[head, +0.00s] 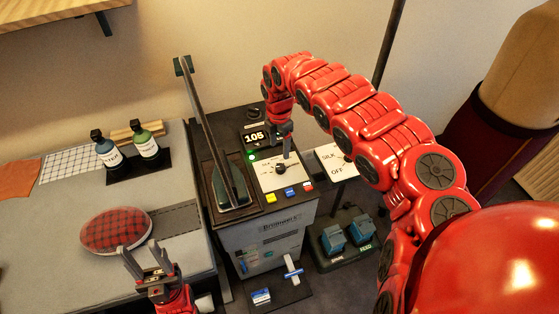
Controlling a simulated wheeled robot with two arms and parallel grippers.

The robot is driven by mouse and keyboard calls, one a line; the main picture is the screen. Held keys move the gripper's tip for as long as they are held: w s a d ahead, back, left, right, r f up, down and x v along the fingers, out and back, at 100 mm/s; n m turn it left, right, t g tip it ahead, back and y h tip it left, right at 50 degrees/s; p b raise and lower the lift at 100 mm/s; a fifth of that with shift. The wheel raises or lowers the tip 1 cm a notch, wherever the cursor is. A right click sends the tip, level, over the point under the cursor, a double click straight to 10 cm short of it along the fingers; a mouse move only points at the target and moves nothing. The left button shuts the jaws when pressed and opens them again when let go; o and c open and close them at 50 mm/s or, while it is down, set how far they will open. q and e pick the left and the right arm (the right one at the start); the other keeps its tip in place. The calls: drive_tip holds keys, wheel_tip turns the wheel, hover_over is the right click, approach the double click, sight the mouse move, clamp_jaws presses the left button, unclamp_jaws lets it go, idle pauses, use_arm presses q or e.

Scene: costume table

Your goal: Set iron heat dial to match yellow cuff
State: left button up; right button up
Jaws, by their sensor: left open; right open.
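The heat dial (281,169) is a small dark knob on the white plate (268,178) of the control unit. Its exact setting is too small to read. My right gripper (287,155) reaches down just above the dial, open; whether it touches the dial is unclear. The display (255,136) behind reads 105. A white card (337,161) to the right shows "SILK" and "OFF". I cannot make out a yellow cuff. My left gripper (141,254) is open and empty, near the front of the plaid cushion.
A red plaid cushion (116,231) lies on the grey board (65,255). Two bottles (107,151) stand behind it. A tall dark press arm (200,115) rises left of the dial. Coloured buttons (290,191) line the panel front. Blue pedals (333,237) sit lower right.

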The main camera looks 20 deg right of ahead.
sight(280, 167)
wheel_tip(280, 167, down, 8)
drive_tip(key=shift+a+r+p, duration=0.1)
drive_tip(key=shift+p, duration=0.55)
drive_tip(key=shift+f, duration=1)
drive_tip(key=shift+c, duration=0.2)
clamp_jaws()
